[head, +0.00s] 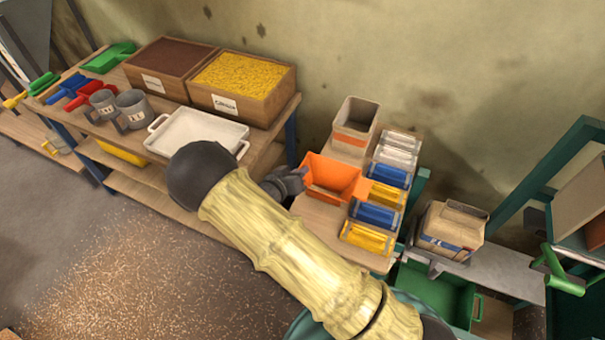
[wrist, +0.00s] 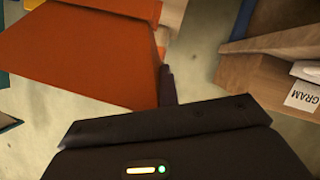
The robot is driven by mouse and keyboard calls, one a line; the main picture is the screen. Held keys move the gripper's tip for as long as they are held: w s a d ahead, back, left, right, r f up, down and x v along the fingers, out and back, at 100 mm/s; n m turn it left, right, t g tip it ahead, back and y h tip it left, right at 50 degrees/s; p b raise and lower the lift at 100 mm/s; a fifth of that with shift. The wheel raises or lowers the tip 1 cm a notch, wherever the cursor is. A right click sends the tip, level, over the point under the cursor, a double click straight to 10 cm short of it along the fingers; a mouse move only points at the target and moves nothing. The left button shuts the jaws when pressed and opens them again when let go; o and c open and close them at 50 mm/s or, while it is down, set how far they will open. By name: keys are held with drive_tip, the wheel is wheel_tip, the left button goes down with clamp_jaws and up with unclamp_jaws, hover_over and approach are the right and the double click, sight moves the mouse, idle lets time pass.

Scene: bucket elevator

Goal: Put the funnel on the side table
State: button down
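The orange funnel (head: 334,176), a square flared piece, is over the left side of a small wooden table (head: 313,222) in the head view. I cannot tell whether it touches the tabletop. It fills the upper left of the wrist view (wrist: 80,55). My gripper (head: 299,178) is at the funnel's left rim and appears shut on its wall. In the wrist view one dark finger shows along the funnel's right edge; the other finger is hidden. My arm covers part of the near side of the table in the head view.
Blue, yellow and clear packs (head: 376,215) line the small table's right side; a tan square container (head: 355,122) stands at its back. Left is a bench with a white tray (head: 195,132), grain boxes (head: 242,87) and mugs (head: 131,107). A bag (head: 451,229) sits right.

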drive_tip(key=shift+f, duration=0.45)
drive_tip(key=shift+w+d+f, duration=0.1)
drive_tip(key=shift+f, duration=0.05)
drive_tip(key=c, duration=2.1)
unclamp_jaws()
drive_tip(key=shift+s+a+f, duration=0.1)
drive_tip(key=shift+s+a, duration=0.25)
drive_tip(key=shift+a, duration=0.05)
drive_tip(key=o, duration=0.4)
drive_tip(key=shift+d, duration=0.2)
